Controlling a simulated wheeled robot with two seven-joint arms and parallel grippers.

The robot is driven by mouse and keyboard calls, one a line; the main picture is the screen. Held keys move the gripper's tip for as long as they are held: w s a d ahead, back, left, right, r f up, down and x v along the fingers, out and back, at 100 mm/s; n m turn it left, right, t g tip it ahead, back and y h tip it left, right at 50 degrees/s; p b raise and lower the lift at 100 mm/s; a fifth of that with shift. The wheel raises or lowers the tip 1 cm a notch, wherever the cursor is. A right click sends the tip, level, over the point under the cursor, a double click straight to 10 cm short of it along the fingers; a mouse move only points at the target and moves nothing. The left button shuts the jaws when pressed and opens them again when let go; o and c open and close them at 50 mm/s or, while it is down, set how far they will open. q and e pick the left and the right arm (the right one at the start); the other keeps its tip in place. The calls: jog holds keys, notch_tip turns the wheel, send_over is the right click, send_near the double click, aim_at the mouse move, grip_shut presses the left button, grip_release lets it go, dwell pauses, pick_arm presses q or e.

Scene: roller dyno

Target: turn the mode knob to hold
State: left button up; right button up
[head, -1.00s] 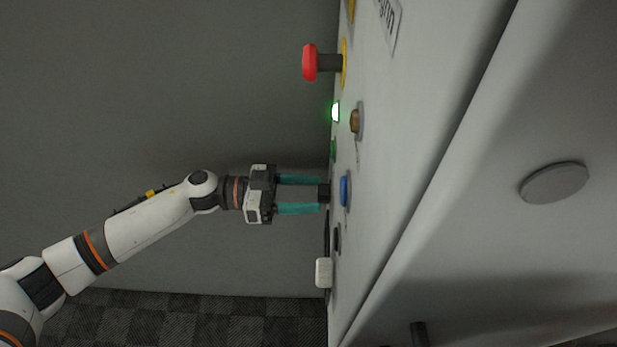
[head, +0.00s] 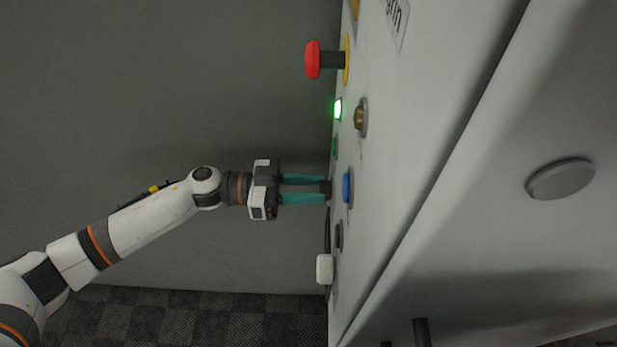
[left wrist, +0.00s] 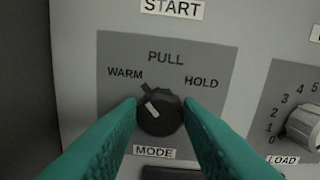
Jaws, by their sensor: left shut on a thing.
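The black mode knob (left wrist: 161,116) sits on a grey plate (left wrist: 112,92) in the left wrist view, with WARM at upper left, PULL above, HOLD at upper right and a MODE label below. Its white mark points up and left, toward the WARM side. My left gripper (left wrist: 160,105) has its teal fingers on either side of the knob, shut on it. In the head view the left gripper (head: 325,190) reaches the panel side-on, and the knob (head: 326,187) is mostly hidden between the fingertips. My right gripper is in neither view.
On the panel in the head view are a red mushroom button (head: 313,59), a lit green lamp (head: 338,109), a brass-coloured button (head: 360,117), a blue button (head: 347,187) and a white block-like part (head: 324,268). The LOAD dial (left wrist: 305,126) is right of the mode plate.

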pick_arm(q)
jog(key=m+b, duration=0.3)
jog(key=m, duration=0.3)
jog(key=m+b, duration=0.4)
jog(key=m, duration=0.2)
jog(key=s+m+b, duration=0.1)
jog(key=m+b, duration=0.2)
jog(key=m, duration=0.2)
jog(key=shift+d+m+g+b, duration=0.15)
jog(key=shift+m+g+b, duration=0.15)
jog(key=shift+m+g, duration=0.1)
jog(key=shift+w+r, duration=0.1)
jog(key=shift+r, duration=0.1)
jog(key=o, duration=0.7)
jog(key=shift+o, duration=1.3)
jog(key=shift+w+f, duration=0.1)
